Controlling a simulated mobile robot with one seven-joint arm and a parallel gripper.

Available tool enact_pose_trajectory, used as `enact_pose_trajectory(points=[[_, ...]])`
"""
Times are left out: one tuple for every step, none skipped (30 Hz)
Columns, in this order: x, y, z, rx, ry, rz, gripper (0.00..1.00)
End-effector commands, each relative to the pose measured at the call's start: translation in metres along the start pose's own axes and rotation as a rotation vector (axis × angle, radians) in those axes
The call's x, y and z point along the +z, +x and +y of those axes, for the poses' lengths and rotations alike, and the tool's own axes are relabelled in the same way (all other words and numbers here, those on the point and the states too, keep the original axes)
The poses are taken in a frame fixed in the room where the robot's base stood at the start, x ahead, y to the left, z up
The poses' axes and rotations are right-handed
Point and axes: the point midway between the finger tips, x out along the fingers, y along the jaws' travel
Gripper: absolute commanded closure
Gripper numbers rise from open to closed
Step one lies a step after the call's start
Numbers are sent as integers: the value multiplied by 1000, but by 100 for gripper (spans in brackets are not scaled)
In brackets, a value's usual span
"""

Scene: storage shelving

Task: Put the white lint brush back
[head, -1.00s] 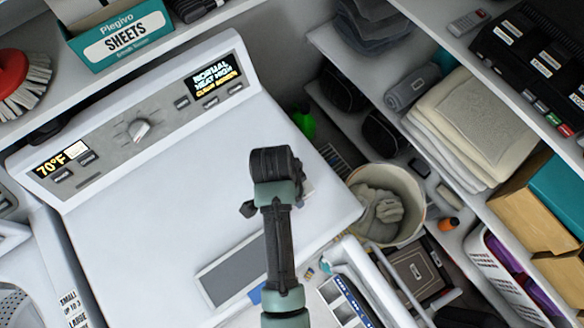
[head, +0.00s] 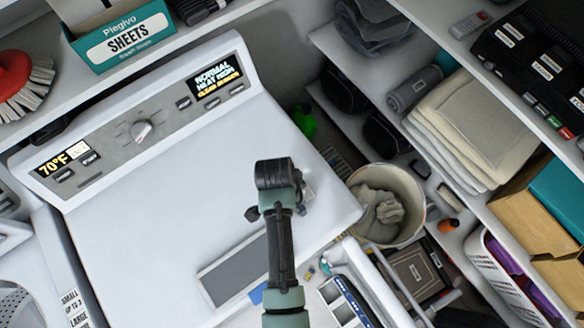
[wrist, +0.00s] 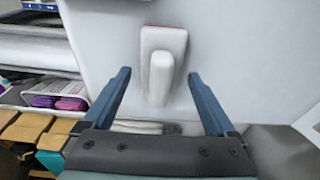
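The white lint brush (wrist: 158,65), with a pale block-like handle and a thin reddish edge at its top, shows in the wrist view against a plain white surface. My gripper (wrist: 160,76) is open, with one blue finger on each side of the brush and a gap on both sides. I cannot tell how far the fingertips are from the surface. In the head view my gripper (head: 278,182) is over the right part of the white dryer top (head: 180,200). Its fingers are hidden there, and I cannot make out the brush.
A bin with grey cloth (head: 405,185) stands right of the dryer. Shelves at right hold folded towels (head: 470,130), boxes and a white basket (head: 490,250). A teal sheets box (head: 120,38) and a red round brush (head: 15,75) sit on the upper-left shelf.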

Motion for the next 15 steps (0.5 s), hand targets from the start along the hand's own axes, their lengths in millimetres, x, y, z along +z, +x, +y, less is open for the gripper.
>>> enact_pose_trajectory(points=[[0, 0, 0, 0, 0, 0, 9], [0, 0, 0, 0, 0, 0, 9], [0, 0, 0, 0, 0, 0, 9], [0, 0, 0, 0, 0, 0, 9], [0, -1, 0, 0, 0, 0, 9], [0, -3, 0, 0, 0, 0, 9], [-1, -5, 0, -1, 0, 0, 9], [-1, -6, 0, -1, 0, 1, 9], [-1, -8, 0, -2, 0, 1, 9], [-1, -12, -1, -2, 0, 1, 9], [-1, -15, -1, -2, -1, 2, 9], [-1, -21, -1, -3, -1, 2, 9], [-1, -26, -1, -4, -1, 2, 9], [0, -31, -1, -3, -1, 2, 9], [0, -39, -1, -4, -1, 2, 9]])
